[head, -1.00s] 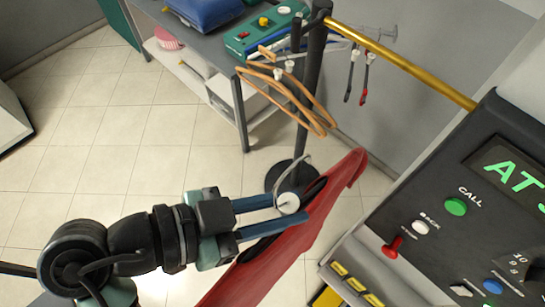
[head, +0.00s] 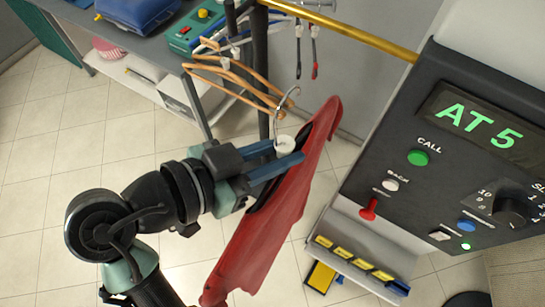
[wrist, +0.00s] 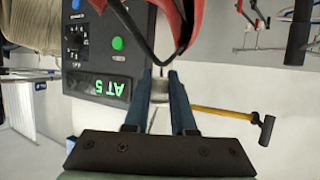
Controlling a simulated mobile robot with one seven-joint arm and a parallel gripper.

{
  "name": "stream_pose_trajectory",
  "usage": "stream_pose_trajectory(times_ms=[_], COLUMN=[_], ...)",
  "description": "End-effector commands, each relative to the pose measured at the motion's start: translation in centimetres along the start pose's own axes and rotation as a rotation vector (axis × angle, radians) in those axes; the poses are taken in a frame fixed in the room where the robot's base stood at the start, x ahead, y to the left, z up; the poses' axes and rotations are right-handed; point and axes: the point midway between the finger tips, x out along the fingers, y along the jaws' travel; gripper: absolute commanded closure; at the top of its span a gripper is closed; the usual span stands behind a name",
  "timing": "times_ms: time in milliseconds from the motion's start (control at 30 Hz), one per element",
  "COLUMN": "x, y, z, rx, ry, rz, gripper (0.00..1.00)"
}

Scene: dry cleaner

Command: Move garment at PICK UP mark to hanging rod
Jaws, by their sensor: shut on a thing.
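My gripper (head: 281,156) is shut on the white collar (head: 285,145) at the neck of a hanger, whose metal hook (head: 287,102) points up. A red garment (head: 275,215) hangs from this hanger, slanting down to the lower left in the head view. Its red cloth also shows at the top of the wrist view (wrist: 192,12). The brass hanging rod (head: 345,34) runs across the top of the head view, above and behind the hook. The hook appears apart from the rod. The wrist view shows the rod (wrist: 222,114) too, right of my fingers.
A dark control panel (head: 400,185) reading "AT 5" stands at the right, close to the garment. Wooden hangers (head: 225,75) hang at the rod's left end by a black post (head: 260,75). A grey table (head: 150,50) stands behind at left.

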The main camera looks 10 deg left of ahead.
Motion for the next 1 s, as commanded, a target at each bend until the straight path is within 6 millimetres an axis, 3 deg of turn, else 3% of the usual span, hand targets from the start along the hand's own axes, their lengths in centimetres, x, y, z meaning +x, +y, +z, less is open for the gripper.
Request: stream_pose_trajectory(times_ms=[1000], x=[6.1], y=[-2.8], z=[-2.6], rx=[0.001], ry=[0.002], rz=[0.000], gripper=[1.00])
